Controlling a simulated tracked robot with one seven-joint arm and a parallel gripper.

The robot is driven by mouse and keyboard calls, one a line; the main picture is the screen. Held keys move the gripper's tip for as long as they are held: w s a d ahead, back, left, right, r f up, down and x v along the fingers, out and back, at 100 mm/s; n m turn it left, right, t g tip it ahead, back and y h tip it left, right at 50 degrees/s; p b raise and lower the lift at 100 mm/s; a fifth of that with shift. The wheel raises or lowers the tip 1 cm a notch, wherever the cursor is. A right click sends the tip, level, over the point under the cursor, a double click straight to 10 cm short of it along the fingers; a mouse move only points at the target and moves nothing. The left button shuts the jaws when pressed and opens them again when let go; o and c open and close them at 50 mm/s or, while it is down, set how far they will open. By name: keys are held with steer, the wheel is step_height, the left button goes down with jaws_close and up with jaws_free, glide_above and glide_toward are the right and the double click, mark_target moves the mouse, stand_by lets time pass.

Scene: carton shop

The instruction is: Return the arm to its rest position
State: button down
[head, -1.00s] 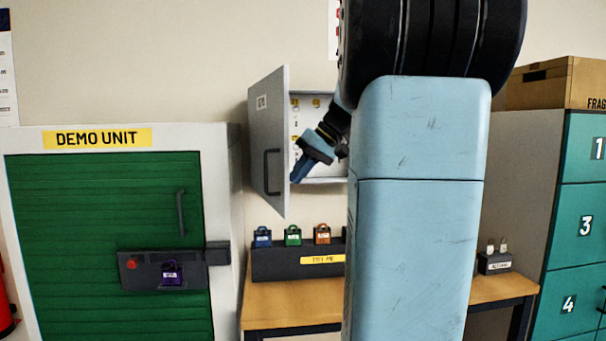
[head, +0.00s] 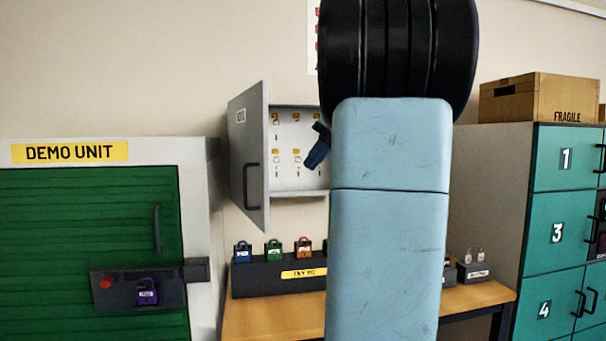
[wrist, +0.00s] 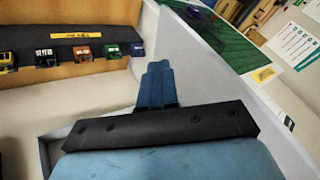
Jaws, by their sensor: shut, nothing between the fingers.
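My gripper (head: 317,153) shows in the head view as a small blue tip just left of my light blue arm link, in front of the open key cabinet (head: 249,160). Most of the gripper and wrist is hidden behind that link. In the wrist view my gripper's blue fingers (wrist: 157,86) are together with nothing between them. The cabinet's grey door stands open to the left, and keys hang on hooks inside. The cabinet's right part is hidden by my arm.
A black stand (head: 265,281) with several coloured padlocks sits on the wooden bench (head: 262,318) below the cabinet. The green demo unit door (head: 95,230) is at left. Teal lockers (head: 560,180) and a carton (head: 540,98) stand at right.

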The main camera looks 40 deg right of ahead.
steer(key=s+a+f+m+g+h, duration=0.1)
steer(key=s+a+f, duration=0.25)
steer(key=a, duration=0.35)
steer(key=s+a+f+h, duration=0.1)
steer(key=s+a+f, duration=0.1)
steer(key=a+f, duration=0.35)
steer(key=s+a+f+t+h, duration=0.1)
steer(key=s+a+f+h, duration=0.2)
steer(key=s+a+f, duration=0.7)
step_height(320, 180, down, 2)
steer(key=shift+s+a+t, duration=0.3)
steer(key=shift+a, duration=0.45)
